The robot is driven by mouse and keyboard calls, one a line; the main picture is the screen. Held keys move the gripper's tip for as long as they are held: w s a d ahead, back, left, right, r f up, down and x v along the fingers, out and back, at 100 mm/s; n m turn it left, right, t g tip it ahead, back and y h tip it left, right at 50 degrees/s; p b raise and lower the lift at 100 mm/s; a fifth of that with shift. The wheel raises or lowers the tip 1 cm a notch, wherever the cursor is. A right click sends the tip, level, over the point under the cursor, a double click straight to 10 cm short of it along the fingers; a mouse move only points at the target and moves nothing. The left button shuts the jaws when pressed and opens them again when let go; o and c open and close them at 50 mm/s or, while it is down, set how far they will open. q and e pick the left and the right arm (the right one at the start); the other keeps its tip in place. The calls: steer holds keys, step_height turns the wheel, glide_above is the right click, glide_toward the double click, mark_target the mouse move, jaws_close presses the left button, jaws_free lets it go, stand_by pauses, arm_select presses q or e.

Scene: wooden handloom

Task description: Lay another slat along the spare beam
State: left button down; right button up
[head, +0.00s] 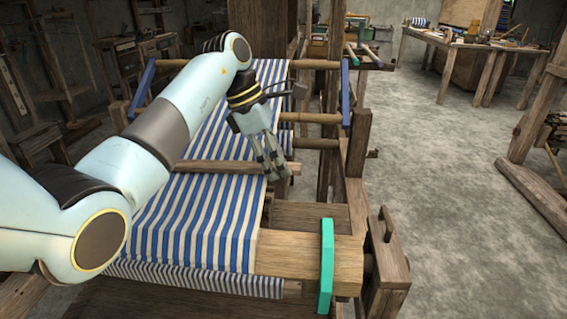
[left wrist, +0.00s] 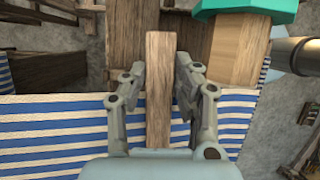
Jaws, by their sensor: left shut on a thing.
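My left gripper (head: 272,174) is shut on a flat wooden slat (head: 212,167), held crosswise over the blue-and-white striped cloth (head: 195,215). In the left wrist view, the slat (left wrist: 160,80) stands between the two fingers of the left gripper (left wrist: 157,100) and runs out past the fingertips. A thick pale wooden beam (head: 305,262) with a teal end plate (head: 325,265) lies at the front of the loom, partly under the cloth. I cannot tell for sure which beam is the spare one. My right gripper is out of view.
Thin round rods (head: 315,143) cross the loom behind the gripper, with blue end bars (head: 345,93) beside them. The loom's right post (head: 357,165) stands close by. Clear concrete floor (head: 445,200) lies to the right. A workbench (head: 480,45) stands far back.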

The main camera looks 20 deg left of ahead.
mark_target(282, 241)
arm_select(q)
steer(key=shift+d+f+m, duration=0.2)
steer(key=shift+d+m, duration=0.1)
steer(key=shift+d, duration=0.55)
steer(key=shift+s+d+f+p, duration=0.6)
steer(key=shift+s+p, duration=0.1)
steer(key=shift+s, duration=1.1)
steer(key=shift+s+d+f+p, duration=0.5)
steer(key=shift+s+f+p, duration=0.2)
steer(key=shift+s, duration=1.1)
steer(key=shift+s+d+f+p, duration=0.55)
steer(key=shift+s+p, duration=0.2)
steer(key=shift+s, duration=1.05)
steer(key=shift+s+d+f, duration=0.15)
steer(key=shift+s+f, duration=0.1)
steer(key=shift+s, duration=0.25)
steer(key=shift+s+d+f, duration=0.15)
steer(key=shift+s+f, duration=0.05)
steer(key=shift+s, duration=0.25)
steer(key=c, duration=0.9)
jaws_free()
steer(key=shift+w+a, duration=0.1)
steer(key=shift+r, duration=0.2)
